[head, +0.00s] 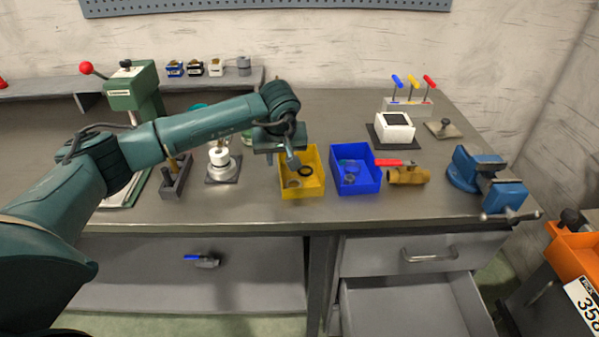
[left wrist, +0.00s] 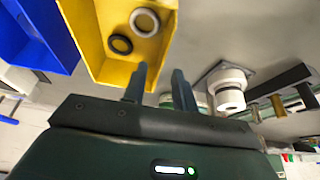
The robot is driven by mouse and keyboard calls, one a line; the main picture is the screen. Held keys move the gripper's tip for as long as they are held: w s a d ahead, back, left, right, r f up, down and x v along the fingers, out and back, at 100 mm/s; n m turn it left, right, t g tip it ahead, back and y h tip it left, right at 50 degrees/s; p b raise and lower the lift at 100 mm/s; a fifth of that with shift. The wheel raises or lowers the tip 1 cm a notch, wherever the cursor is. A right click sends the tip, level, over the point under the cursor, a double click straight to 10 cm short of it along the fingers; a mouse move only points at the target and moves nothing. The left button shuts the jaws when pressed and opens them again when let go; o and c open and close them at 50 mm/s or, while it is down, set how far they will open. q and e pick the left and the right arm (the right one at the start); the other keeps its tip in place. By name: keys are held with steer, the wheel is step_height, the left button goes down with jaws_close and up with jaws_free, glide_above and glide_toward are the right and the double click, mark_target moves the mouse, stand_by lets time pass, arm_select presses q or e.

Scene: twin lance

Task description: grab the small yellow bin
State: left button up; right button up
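The small yellow bin (head: 303,193) stands on the workbench, left of the blue bin, with a dark ring and a pale ring inside. In the left wrist view the yellow bin (left wrist: 98,52) fills the upper left middle. My left gripper (head: 291,160) is over the bin's back left part, pointing down. In the left wrist view the left gripper (left wrist: 159,82) is open, with a clear gap between its fingers. One finger overlaps the bin and the other shows outside its side wall. I cannot tell whether either touches it. My right gripper is not in view.
A blue bin (head: 356,184) stands close on the right, with a brass valve (head: 408,176) with a red handle beyond it. A white-topped fixture (head: 220,160) is close on the left. A blue vise (head: 487,180) is at the right. The bench front strip is clear.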

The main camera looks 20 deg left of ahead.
arm_select(q)
steer(key=x, duration=0.4)
steer(key=shift+f+p, duration=0.3)
steer(key=shift+f, duration=0.05)
steer(key=shift+f, duration=0.25)
steer(key=shift+c, duration=0.2)
jaws_close()
stand_by(0.3)
